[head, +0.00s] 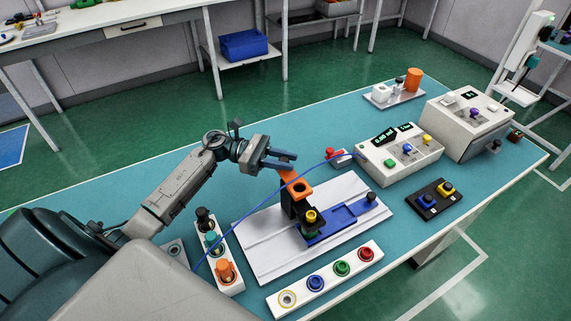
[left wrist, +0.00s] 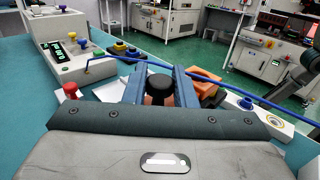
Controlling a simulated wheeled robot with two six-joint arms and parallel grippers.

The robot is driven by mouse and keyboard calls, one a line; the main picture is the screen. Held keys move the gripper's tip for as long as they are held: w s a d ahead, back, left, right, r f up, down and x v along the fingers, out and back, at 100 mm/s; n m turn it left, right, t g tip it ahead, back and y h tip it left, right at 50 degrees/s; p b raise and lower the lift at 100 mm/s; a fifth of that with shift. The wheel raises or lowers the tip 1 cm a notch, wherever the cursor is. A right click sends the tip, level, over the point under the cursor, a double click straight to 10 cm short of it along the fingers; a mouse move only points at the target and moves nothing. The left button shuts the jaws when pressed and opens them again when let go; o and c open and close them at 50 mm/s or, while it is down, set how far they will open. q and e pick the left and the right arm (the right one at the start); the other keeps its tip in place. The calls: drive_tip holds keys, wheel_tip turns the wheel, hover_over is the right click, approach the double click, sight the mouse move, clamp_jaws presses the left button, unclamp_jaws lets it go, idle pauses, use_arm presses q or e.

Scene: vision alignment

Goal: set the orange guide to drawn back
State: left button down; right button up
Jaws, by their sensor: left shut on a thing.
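The orange guide (head: 289,177) sits on a dark upright mount on the white base plate (head: 262,255), with a yellow-topped knob (head: 310,216) in front and a blue slide (head: 338,217) beside it. My left gripper (head: 289,160) is at the guide's far end. In the left wrist view my left gripper (left wrist: 160,73) has its blue fingers on both sides of a round black knob (left wrist: 159,88) and is shut on it. Orange parts of the guide (left wrist: 207,88) show just right of the fingers. In the head view the fingers hide the knob. My right gripper is not in view.
A red-capped part (head: 333,153) and meter box (head: 402,152) stand to the right. A button strip (head: 328,281) and a knob strip (head: 215,250) stand near the front. The table's far left is clear.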

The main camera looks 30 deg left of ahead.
use_arm(q)
drive_tip(key=shift+w+r, duration=0.1)
drive_tip(key=shift+r, duration=0.05)
drive_tip(key=c, duration=1.3)
unclamp_jaws()
drive_tip(key=shift+a, duration=0.15)
drive_tip(key=shift+o, duration=0.2)
drive_tip(key=shift+a, duration=0.1)
drive_tip(key=shift+a+f, duration=0.15)
drive_tip(key=shift+f, duration=0.05)
drive_tip(key=b+v, duration=0.4)
drive_tip(key=v, duration=0.6)
drive_tip(key=shift+a+b, duration=0.2)
drive_tip(key=shift+b, duration=0.2)
drive_tip(key=shift+r, duration=0.1)
